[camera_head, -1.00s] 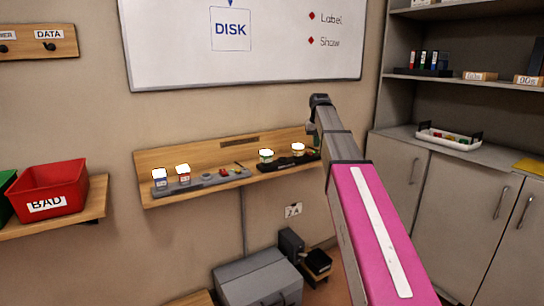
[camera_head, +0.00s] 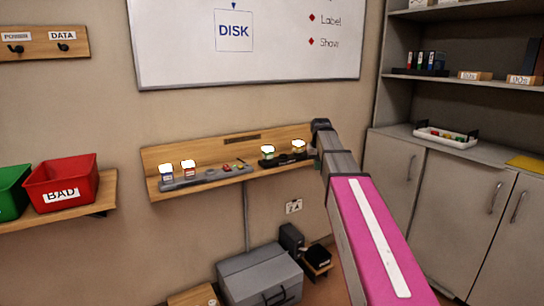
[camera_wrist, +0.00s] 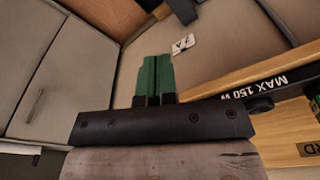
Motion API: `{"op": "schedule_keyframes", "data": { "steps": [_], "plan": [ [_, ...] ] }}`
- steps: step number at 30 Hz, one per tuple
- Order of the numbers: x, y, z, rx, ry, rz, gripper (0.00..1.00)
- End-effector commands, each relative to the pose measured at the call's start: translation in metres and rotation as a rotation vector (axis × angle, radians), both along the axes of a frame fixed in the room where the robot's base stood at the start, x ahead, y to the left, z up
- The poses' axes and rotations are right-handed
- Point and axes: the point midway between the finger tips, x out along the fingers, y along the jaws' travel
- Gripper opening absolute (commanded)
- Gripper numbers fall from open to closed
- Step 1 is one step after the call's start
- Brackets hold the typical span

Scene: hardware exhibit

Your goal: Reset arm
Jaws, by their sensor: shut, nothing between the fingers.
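My gripper shows in the wrist view (camera_wrist: 155,78), where its two green fingers lie side by side, shut, with nothing between them. The fingers are over open space in front of the wall, with the wooden shelf's edge to their right. In the head view, my pink and grey arm reaches up toward the shelf's right end. My gripper's fingers are mostly hidden behind the arm there.
A wooden wall shelf (camera_head: 202,193) holds small devices on two trays. A red BAD bin (camera_head: 62,182) sits on a shelf at left. Grey cabinets (camera_head: 456,210) stand at right, with a white tray (camera_head: 447,140) on top. A grey box (camera_head: 260,272) stands below the shelf.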

Motion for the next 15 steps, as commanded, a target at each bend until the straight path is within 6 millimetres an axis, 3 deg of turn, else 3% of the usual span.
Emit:
{"op": "schedule_keyframes", "data": {
  "steps": [8,15],
  "plan": [
    [-0.061,0.002,-0.098,0.0,0.032,0.0,0.0],
    [-0.126,0.003,-0.181,0.0,0.062,0.0,0.0]
  ]
}}
